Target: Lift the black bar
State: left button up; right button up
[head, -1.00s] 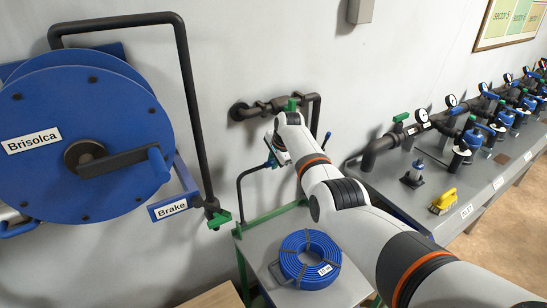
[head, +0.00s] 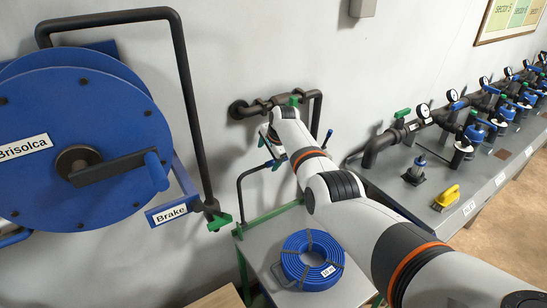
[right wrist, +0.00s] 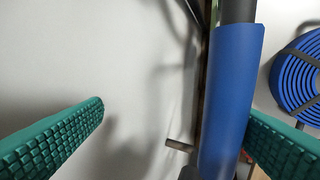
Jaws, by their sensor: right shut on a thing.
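In the head view a thin black bent bar (head: 240,192) rises beside the small grey table and turns toward the wall, ending near my right gripper (head: 269,152). The right wrist view shows a dark bar (right wrist: 238,10) with a blue sleeve (right wrist: 224,100) between my two green ribbed fingers. The sleeve lies close against the right-hand finger; bare wall shows between it and the left-hand finger. My wrist hides part of the grip in the head view. My left gripper is not in view.
A coiled blue hose (head: 312,260) lies on the grey table (head: 262,243). A large blue reel (head: 95,185) with a brake bracket (head: 172,213) is at the left. Dark wall pipework (head: 245,110) is behind my gripper. A bench (head: 480,200) with valves and gauges stands right.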

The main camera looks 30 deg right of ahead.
jog(key=shift+w+a+r, duration=0.25)
jog(key=shift+w+r, duration=0.1)
jog(key=shift+r, duration=0.15)
jog(key=shift+c, duration=0.2)
jog(key=shift+s, duration=0.1)
jog(key=shift+c, duration=0.2)
jog(key=shift+r, duration=0.15)
jog(key=shift+s+d+r+p, duration=0.2)
jog(key=shift+r+p, duration=0.4)
jog(key=shift+r, duration=0.1)
jog(key=shift+c, duration=0.6)
jog(key=v, duration=0.3)
jog(key=b+v, duration=0.1)
jog(key=v, duration=0.1)
jog(key=s+b+v, duration=0.1)
jog(key=v, duration=0.2)
jog(key=shift+s+a, duration=0.15)
jog(key=shift+s, duration=0.05)
jog(key=shift+c, duration=1.4)
jog(key=shift+s+d+r, duration=0.25)
jog(key=shift+d+r, duration=0.1)
jog(key=shift+s+a+r, duration=0.1)
